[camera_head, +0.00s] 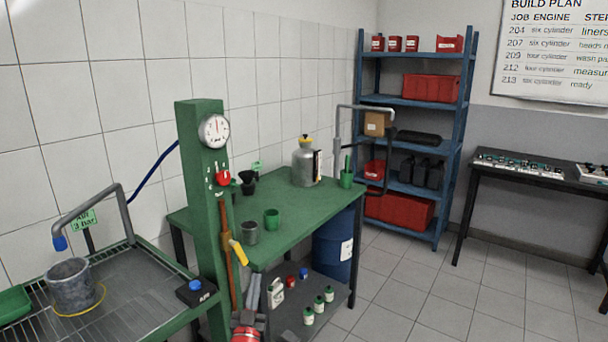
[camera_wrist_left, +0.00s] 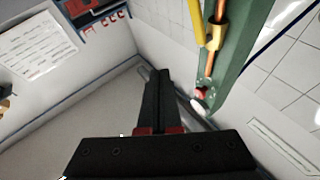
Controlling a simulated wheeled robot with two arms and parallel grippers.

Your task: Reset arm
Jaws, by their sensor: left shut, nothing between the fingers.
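My left gripper (camera_head: 255,280) shows low in the head view, just right of the green press column (camera_head: 192,130), with its grey fingers pointing up. In the left wrist view its dark fingers (camera_wrist_left: 159,75) are together and empty, with red pads at their base. The column with its copper-coloured rod and yellow handle stands close by at upper right in that view. The yellow handle (camera_head: 238,253) also shows just above the fingers in the head view. My right gripper is in neither view.
A green workbench (camera_head: 320,210) holds a metal can (camera_head: 305,163) and cups. Its lower shelf carries bottles beside a blue drum (camera_head: 334,245). A wash tray with a grey cylinder (camera_head: 72,285) is at left. A blue shelf rack (camera_head: 447,150) stands behind. Floor at right is clear.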

